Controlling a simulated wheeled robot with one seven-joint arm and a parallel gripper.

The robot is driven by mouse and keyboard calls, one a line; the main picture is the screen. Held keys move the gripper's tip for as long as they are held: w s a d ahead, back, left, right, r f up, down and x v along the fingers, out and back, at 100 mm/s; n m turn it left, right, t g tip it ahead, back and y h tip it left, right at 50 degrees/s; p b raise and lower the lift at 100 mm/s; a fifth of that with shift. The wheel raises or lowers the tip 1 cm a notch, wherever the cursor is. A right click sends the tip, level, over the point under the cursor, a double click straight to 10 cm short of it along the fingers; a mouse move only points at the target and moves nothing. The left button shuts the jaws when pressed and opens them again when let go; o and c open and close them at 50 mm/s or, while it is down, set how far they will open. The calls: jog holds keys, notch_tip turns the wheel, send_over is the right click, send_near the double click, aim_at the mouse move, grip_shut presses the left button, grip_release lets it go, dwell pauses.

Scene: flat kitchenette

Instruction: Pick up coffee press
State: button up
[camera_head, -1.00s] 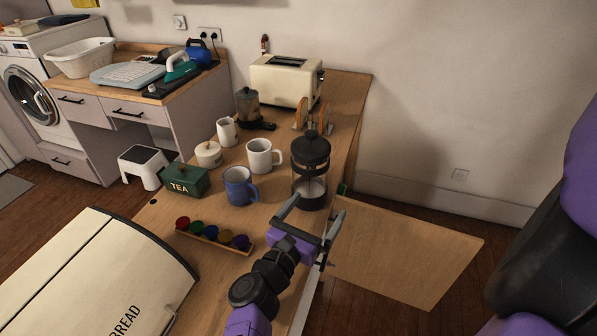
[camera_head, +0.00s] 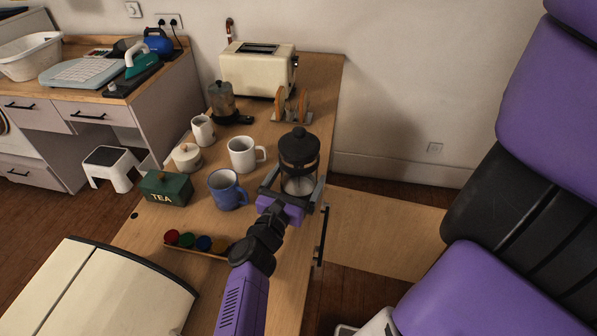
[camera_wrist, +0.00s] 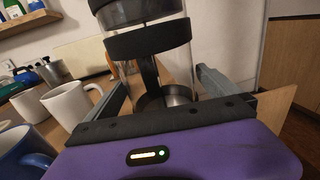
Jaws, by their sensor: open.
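The coffee press (camera_head: 299,152) is a glass cylinder with a black lid and black bands, standing upright near the right edge of the wooden counter. My gripper (camera_head: 292,180) is open, with one finger on each side of the press's lower part. In the wrist view the press (camera_wrist: 147,45) rises between the open fingers of my gripper (camera_wrist: 165,88), its metal base visible beyond the gripper's black front bar. I cannot tell whether either finger touches the glass. The top of the press is cut off in the wrist view.
A blue mug (camera_head: 226,190) and a white mug (camera_head: 242,154) stand close left of the press. A toast rack (camera_head: 291,106) and toaster (camera_head: 258,72) are behind it. A coffee-capsule tray (camera_head: 196,249) lies front left. An open door panel (camera_head: 385,225) juts out right, below the counter.

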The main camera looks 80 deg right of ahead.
jog(key=shift+s+d, duration=0.1)
jog(key=shift+d, duration=0.9)
jog(key=c, duration=1.7)
jog(key=shift+r, duration=0.1)
jog(key=shift+c, duration=1)
